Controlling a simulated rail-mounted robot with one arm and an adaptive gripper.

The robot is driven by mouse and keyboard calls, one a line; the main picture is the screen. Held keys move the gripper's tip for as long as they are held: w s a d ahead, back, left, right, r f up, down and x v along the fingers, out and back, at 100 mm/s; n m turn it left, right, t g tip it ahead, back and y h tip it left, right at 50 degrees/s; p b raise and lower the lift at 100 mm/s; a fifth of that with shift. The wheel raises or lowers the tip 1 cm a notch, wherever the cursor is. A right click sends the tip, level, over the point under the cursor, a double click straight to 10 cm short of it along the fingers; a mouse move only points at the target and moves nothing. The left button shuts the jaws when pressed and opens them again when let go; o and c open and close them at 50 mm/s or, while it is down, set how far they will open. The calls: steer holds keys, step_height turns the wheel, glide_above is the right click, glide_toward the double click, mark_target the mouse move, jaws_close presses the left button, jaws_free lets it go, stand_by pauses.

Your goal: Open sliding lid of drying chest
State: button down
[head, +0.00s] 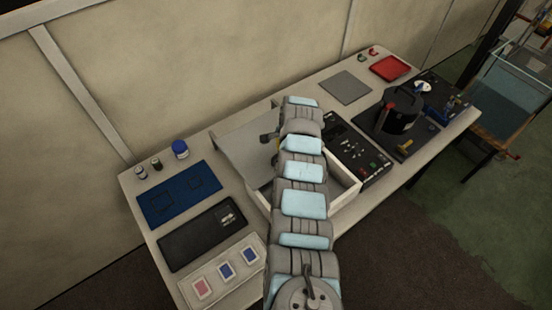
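The drying chest (346,203) is a pale, open-topped box in the middle of the bench, largely covered by my arm. Its front right part shows an open interior. A flat grey panel (240,138), which looks like the sliding lid, lies to the left and back of the opening. My arm reaches over the chest from the front. A small dark part at its far end, probably my gripper (269,137), shows at the panel's right side. My arm hides most of it, so its fingers and any contact with the lid cannot be made out.
A blue mat (180,195), a black tray (203,235) and a board with coloured cards (224,272) lie at left. A blue-capped jar (180,149) stands behind. A control panel (362,152), a black pot (398,112) and a red tray (390,68) are at right. A wall runs behind.

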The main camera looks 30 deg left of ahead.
steer(key=shift+w+a+f+b, duration=0.15)
steer(key=shift+a+f+b, duration=0.05)
steer(key=shift+a+b, duration=0.1)
steer(key=c, duration=1.1)
jaws_free()
steer(key=shift+d, duration=0.1)
steer(key=shift+c, duration=0.2)
steer(key=shift+o, duration=0.3)
steer(key=shift+r, duration=0.1)
steer(key=shift+r, duration=0.15)
steer(key=shift+r, duration=0.2)
step_height(320, 180, up, 11)
steer(key=d, duration=0.2)
steer(key=shift+s, duration=0.45)
